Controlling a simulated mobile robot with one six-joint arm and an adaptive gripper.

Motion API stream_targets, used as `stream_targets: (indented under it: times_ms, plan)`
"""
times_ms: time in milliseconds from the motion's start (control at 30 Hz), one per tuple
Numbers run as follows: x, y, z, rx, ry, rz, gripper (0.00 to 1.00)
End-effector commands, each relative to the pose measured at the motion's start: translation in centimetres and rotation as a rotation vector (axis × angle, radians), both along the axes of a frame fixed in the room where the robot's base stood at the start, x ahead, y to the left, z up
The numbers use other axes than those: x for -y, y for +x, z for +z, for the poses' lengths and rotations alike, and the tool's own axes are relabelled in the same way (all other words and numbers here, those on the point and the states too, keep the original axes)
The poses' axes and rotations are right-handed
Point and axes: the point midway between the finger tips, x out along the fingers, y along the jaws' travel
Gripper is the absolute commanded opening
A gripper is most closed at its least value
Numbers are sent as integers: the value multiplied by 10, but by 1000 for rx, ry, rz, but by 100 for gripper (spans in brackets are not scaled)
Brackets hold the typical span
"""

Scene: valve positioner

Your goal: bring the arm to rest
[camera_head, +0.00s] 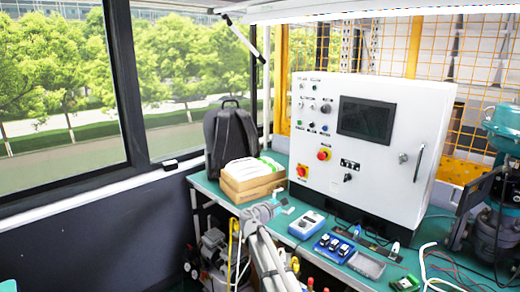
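Part of my grey arm (272,255) rises from the bottom edge of the picture, a little right of the middle. Its upper end, a rounded grey joint (257,214), shows in front of the green workbench's front edge. From this view I cannot tell whether the arm touches the bench. My gripper's fingers are not in view, so whether they hold anything is hidden.
A green workbench (208,186) carries a white control cabinet (370,150), a black backpack (230,138), a cardboard box (250,188), a blue-and-white meter (306,225), a blue tray (322,247), a grey tray (366,265) and a teal valve assembly (503,125). Cables lie at the right.

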Motion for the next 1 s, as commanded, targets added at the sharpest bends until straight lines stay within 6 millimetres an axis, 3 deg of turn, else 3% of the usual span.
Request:
stream_targets:
  times_ms: [333, 667, 767, 1000]
  plan:
    - [22, -18, -15, 6, 116, -47, 100]
    - [55, -53, -44, 22, 336, -147, 100]
    - [69, -72, -58, 29, 439, -200, 100]
    - [101, -136, -104, 51, 775, -396, 100]
